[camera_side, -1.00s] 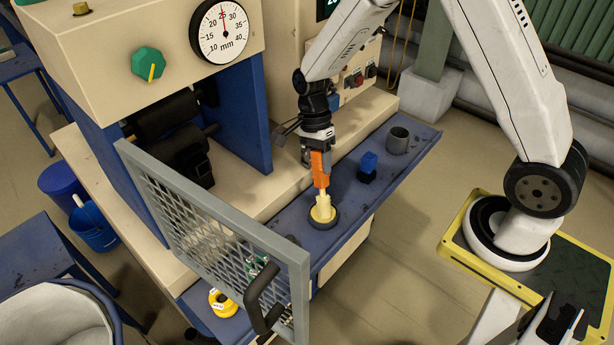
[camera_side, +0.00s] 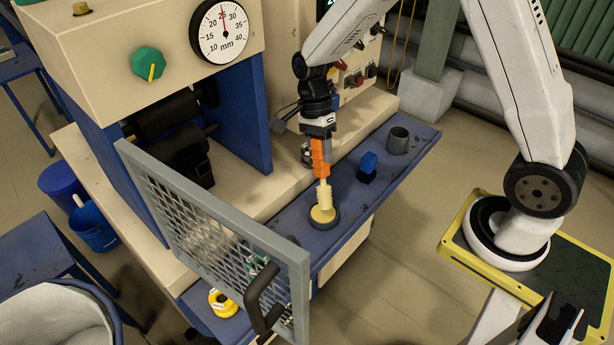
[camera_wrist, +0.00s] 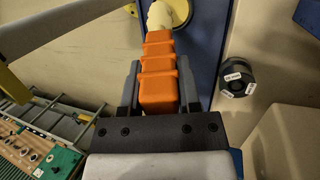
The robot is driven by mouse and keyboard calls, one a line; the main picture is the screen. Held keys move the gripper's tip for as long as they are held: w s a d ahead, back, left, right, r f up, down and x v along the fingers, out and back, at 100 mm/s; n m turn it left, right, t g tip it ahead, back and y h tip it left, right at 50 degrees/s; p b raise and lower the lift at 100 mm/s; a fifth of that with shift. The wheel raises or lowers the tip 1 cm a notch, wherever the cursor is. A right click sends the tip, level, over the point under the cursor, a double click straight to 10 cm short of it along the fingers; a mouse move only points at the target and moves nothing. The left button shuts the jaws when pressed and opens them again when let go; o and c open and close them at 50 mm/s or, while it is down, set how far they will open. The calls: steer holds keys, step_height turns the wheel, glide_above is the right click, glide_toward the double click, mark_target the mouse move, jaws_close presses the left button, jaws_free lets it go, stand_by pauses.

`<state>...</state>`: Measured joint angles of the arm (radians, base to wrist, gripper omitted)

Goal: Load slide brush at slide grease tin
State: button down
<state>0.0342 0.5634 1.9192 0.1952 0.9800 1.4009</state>
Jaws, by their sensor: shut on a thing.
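The slide brush has an orange handle (camera_side: 321,157) and a cream head (camera_side: 325,193). My gripper (camera_side: 319,139) is shut on the handle, with the brush hanging head down, nearly upright. In the wrist view the orange handle (camera_wrist: 158,80) lies between the fingers and the cream head (camera_wrist: 168,12) is cut by the top edge. The slide grease tin (camera_side: 323,224) is a low dark round tin with yellow grease, standing on the blue shelf. The brush's lower end is at the tin's mouth; I cannot tell whether it touches the grease.
The blue shelf (camera_side: 352,205) also bears a dark blue block (camera_side: 368,165) and a grey cup (camera_side: 398,141) to the right. A grey mesh guard (camera_side: 210,220) with a black handle stands left of the tin.

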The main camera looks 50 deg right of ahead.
mark_target(320, 139)
steer(key=shift+r, duration=1.85)
